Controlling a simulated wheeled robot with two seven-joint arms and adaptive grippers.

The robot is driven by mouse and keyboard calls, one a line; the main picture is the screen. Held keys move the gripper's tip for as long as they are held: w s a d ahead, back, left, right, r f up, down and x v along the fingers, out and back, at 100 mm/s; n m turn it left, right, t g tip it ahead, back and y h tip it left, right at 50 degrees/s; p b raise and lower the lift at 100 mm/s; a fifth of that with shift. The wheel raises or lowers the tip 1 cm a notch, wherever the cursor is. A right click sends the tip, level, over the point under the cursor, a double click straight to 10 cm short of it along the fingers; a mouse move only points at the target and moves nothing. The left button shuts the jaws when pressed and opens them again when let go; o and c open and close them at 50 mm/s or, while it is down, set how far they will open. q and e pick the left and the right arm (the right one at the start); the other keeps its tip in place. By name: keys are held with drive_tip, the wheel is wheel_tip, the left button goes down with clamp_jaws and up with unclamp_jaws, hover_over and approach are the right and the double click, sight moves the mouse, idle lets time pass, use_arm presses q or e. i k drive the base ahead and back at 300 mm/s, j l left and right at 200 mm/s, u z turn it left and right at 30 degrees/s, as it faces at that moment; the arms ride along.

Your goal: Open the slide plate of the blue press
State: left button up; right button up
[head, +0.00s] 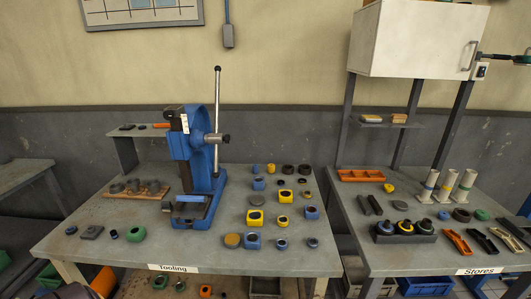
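The blue press (207,150) stands upright on the left-hand table marked "Tooling". Its tall lever (217,100) points straight up, with a dark knob on top. Neither of my grippers shows in the head view.
The table's front middle is mostly clear. The "Stores" table (350,225) stands to the right, under a white cabinet (415,40).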

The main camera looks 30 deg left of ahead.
sight(190, 211)
drive_tip(key=u, duration=1.3)
